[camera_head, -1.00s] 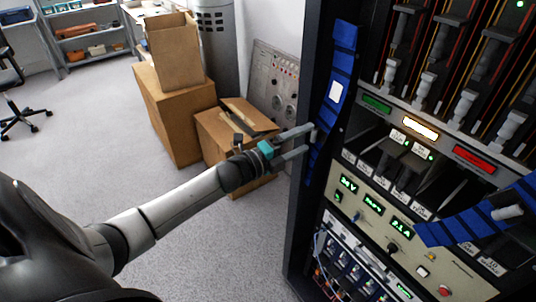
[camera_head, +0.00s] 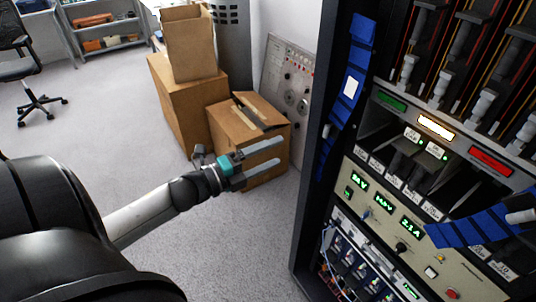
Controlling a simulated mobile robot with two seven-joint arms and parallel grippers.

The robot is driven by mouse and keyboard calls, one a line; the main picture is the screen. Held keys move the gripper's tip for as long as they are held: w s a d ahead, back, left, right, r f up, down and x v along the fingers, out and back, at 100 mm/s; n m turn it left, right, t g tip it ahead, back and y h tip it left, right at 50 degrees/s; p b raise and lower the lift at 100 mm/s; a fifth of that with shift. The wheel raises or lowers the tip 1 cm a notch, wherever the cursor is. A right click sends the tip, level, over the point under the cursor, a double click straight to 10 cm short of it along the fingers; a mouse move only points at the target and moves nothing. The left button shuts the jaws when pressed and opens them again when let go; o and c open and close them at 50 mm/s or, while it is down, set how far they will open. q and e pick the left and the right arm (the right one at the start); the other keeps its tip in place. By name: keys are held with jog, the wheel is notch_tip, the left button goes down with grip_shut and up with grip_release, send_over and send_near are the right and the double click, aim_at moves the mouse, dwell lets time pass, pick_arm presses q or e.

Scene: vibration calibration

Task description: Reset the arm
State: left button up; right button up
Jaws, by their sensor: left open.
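My left arm comes in from the left, and its gripper (camera_head: 279,158) is open and empty. The two grey fingers point right, apart from each other, with a teal part at their base. The gripper is in front of the lower cardboard box in the view and to the left of the equipment rack (camera_head: 312,215), with a gap between fingertips and rack. My right gripper does not show.
The rack carries blue strips (camera_head: 352,75), a control panel (camera_head: 385,205) with green readouts, and green, white and red lamps. Cardboard boxes (camera_head: 180,105) stand on the floor behind the gripper. An office chair (camera_head: 30,70) and shelves (camera_head: 105,30) are farther back. Carpet (camera_head: 100,140) is clear at left.

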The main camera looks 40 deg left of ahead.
pick_arm(q)
jog(key=shift+s+a, duration=0.1)
jog(key=shift+s, duration=0.15)
dwell(0.4)
jog(key=s+a+f+n+g+y+b, duration=0.1)
jog(key=s+f+n+g+y, duration=0.2)
jog(key=f, duration=0.8)
jog(key=s+a+f+n+g+y+b, duration=0.15)
jog(key=s+f+n, duration=0.35)
jog(key=f, duration=0.5)
jog(key=s+a+f+n+g+y+b, duration=0.1)
jog(key=s+f+n+g+y, duration=0.3)
jog(key=f, duration=0.7)
jog(key=s+d+f+n+g+b, duration=0.1)
jog(key=s+d+f+n+g, duration=0.1)
jog(key=s+d+f, duration=0.3)
jog(key=s+d+f+n+g+h+b, duration=0.1)
jog(key=s+d+f+n+g, duration=0.2)
jog(key=s+f, duration=0.6)
jog(key=s+d+f+n+g+h, duration=0.1)
jog(key=s+d+f+n+g, duration=0.1)
jog(key=s+d+f, duration=0.5)
jog(key=s+n, duration=0.1)
jog(key=s, duration=0.2)
jog(key=shift+s+f+n+b, duration=0.25)
jog(key=shift+s+n+b, duration=0.05)
jog(key=shift+n+b, duration=0.1)
